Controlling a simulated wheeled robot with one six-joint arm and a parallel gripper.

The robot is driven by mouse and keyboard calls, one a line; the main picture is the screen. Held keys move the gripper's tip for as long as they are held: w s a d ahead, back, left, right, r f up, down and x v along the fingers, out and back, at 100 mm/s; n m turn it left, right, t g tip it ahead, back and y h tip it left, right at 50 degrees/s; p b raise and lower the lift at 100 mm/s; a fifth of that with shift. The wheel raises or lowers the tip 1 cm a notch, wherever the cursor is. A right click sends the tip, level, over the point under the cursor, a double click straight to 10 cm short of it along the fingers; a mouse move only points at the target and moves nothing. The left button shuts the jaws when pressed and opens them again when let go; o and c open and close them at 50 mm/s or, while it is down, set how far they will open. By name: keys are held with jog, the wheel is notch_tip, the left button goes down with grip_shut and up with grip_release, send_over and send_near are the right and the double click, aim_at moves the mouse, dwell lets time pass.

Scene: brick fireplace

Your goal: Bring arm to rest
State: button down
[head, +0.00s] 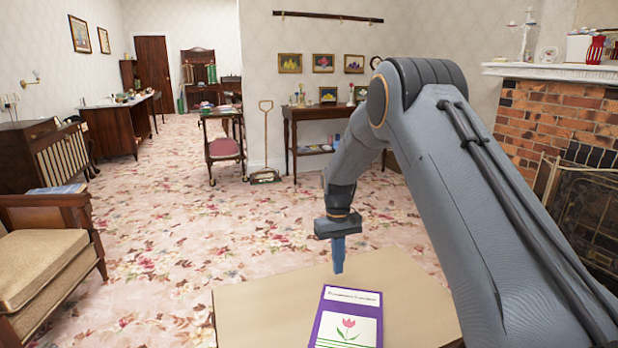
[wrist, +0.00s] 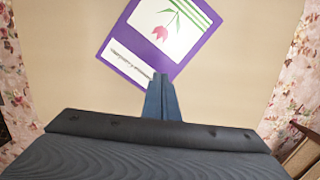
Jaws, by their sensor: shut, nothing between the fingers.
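My gripper (head: 339,262) hangs down from my raised, bent arm, over the far edge of a tan tabletop in the head view. Its blue fingers are together, with nothing between them. In the wrist view, my gripper (wrist: 161,78) shows its fingertips in front of the near edge of a purple book with a white label and a pink tulip. The book (head: 348,325) lies flat on the table (head: 250,310), and it also shows in the wrist view (wrist: 195,55). In the head view the fingers are apart from the book.
A brick fireplace (head: 555,115) with a dark screen (head: 590,215) stands at the right. An armchair (head: 45,270) is at the left.

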jog(key=s+d+r+m+t, duration=0.1)
jog(key=s+r, duration=0.7)
jog(key=s, duration=0.5)
jog(key=s+d+r, duration=0.2)
jog(key=s+r, duration=0.7)
jog(key=s, duration=0.3)
jog(key=s+d+m+y, duration=0.1)
jog(key=s+d, duration=0.1)
jog(key=s, duration=1.1)
jog(key=d+r+m+p, duration=0.1)
jog(key=d+r+p, duration=0.4)
jog(key=p, duration=0.8)
jog(key=shift+s+d+r+m+h, duration=0.25)
jog(key=shift+s+r+m+h, duration=0.05)
jog(key=shift+r, duration=0.45)
